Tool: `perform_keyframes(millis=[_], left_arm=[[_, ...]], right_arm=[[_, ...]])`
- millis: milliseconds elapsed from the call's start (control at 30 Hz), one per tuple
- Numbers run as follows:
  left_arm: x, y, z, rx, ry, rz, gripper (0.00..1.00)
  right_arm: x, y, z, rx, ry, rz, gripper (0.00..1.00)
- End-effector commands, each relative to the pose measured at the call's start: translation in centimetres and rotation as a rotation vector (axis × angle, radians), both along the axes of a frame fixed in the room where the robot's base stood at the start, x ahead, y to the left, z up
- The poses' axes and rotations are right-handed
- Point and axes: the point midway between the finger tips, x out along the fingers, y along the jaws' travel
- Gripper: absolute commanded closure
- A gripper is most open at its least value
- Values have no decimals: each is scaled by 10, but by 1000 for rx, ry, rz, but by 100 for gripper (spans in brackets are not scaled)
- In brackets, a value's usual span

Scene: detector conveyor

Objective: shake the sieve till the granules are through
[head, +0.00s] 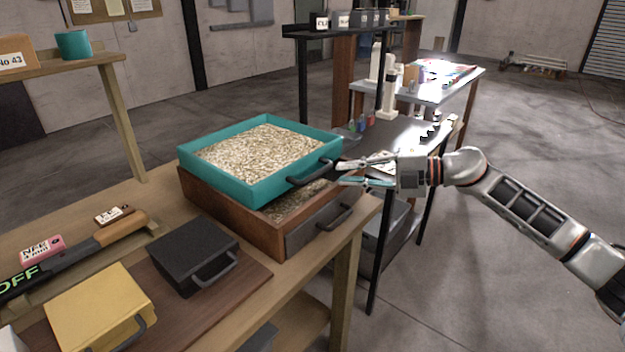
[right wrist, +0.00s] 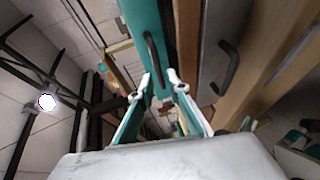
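The sieve is a teal tray (head: 266,189) heaped with pale granules (head: 258,150). It sits on top of a brown wooden box (head: 232,217), shifted so that a strip of the box's inside shows, with some granules in it. The sieve's dark handle (head: 309,176) is on its right side. My right gripper (head: 344,173) is open and empty, just right of that handle. In the right wrist view the handle (right wrist: 153,55) lies just beyond the two spread fingertips (right wrist: 159,77), apparently not gripped. My left gripper is in neither view.
The box has a grey front with a handle (head: 336,218) below my right gripper. A black box (head: 190,255) and a yellow box (head: 98,308) stand on the bench at the front left. A dark side table (head: 405,132) stands behind my right gripper.

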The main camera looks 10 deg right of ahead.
Motion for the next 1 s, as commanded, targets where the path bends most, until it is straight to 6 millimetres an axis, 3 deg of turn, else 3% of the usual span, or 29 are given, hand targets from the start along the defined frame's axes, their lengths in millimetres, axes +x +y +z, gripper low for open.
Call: perform_keyframes(millis=[200, 500, 933, 1000], left_arm=[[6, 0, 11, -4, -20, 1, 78], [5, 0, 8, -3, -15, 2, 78], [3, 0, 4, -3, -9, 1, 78], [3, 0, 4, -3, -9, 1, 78]], right_arm=[[12, 22, 1, 2, -5, 1, 84], [32, 57, -9, 1, -4, 0, 84], [37, 66, -11, -1, -3, -1, 84], [37, 66, -11, -1, -3, -1, 100]])
